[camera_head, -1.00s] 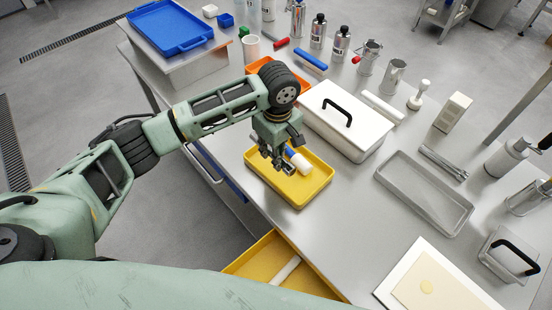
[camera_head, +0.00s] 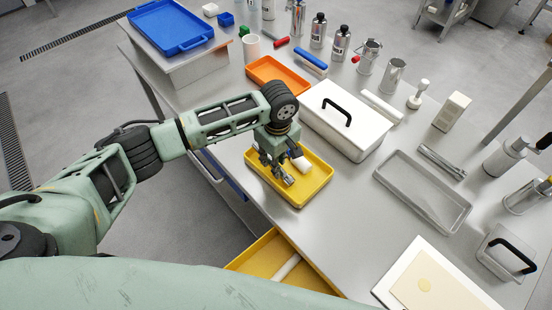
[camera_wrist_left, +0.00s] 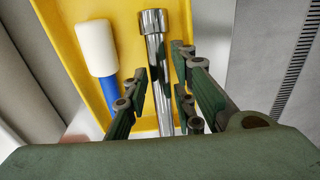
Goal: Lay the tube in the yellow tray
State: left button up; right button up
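The yellow tray (camera_head: 322,181) sits near the table's front edge. A shiny metal tube with a wider collar lies along the tray floor in the left wrist view (camera_wrist_left: 155,45); part of it shows in the head view (camera_head: 288,180). My left gripper (camera_head: 279,172) is low over the tray. Its fingers (camera_wrist_left: 161,75) stand on either side of the tube, with strips of yellow visible between fingers and tube. The tube's near end is hidden by my gripper. A white-headed tool with a blue handle (camera_wrist_left: 98,55) lies beside the tube. My right gripper is not in view.
An orange tray (camera_head: 262,72) and a white lidded box with a black handle (camera_head: 365,140) stand close behind the yellow tray. A grey metal tray (camera_head: 440,205) is to the right. An open yellow drawer (camera_head: 262,255) lies below the table edge. Bare tabletop lies right of the yellow tray.

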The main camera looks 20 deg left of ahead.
pick_arm(q)
jog(key=shift+o, duration=1.3)
jog(key=shift+r, duration=0.3)
notch_tip(320, 180, up, 12)
jog(key=b, duration=0.1)
jog(key=shift+d+b, duration=0.15)
jog(key=shift+b, duration=0.25)
jog(key=shift+s, duration=0.1)
